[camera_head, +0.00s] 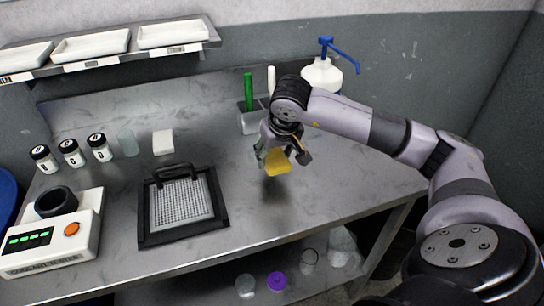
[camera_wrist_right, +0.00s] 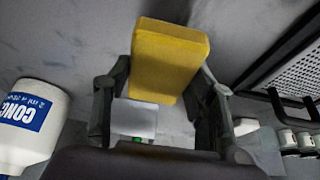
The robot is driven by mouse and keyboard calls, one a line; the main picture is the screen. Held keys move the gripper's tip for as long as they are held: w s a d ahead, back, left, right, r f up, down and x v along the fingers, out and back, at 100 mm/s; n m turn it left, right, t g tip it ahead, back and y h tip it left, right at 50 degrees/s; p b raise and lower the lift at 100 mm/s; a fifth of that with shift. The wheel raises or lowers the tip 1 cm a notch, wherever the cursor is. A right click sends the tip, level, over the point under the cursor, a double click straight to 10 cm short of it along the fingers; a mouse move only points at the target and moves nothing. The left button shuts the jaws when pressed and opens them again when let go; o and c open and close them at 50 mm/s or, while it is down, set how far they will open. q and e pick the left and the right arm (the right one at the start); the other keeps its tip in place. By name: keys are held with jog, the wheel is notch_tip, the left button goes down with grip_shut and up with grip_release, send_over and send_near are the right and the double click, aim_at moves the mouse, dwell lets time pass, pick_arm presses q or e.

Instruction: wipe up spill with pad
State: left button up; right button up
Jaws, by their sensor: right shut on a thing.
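The yellow pad (camera_head: 277,164) is held between the fingers of my right gripper (camera_head: 282,154), above the middle of the steel bench (camera_head: 262,217). In the right wrist view, the pad (camera_wrist_right: 168,62) stands out between the two fingertips of the right gripper (camera_wrist_right: 163,88). A darker patch shows on the bench below the pad in the head view; I cannot tell whether it is shadow or liquid. No spill can be clearly made out. My left gripper is not in view.
A black-framed grate (camera_head: 182,205) lies left of the pad. A steel holder (camera_head: 251,119) with green and white items and a white pump bottle (camera_head: 322,76) stand behind. Lidded jars (camera_head: 71,153) and a white device (camera_head: 56,238) are at left. The bench front is clear.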

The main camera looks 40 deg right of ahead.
jog(key=shift+w+d+r+p, duration=0.1)
jog(key=shift+r+p, duration=0.35)
jog(key=shift+r, duration=1)
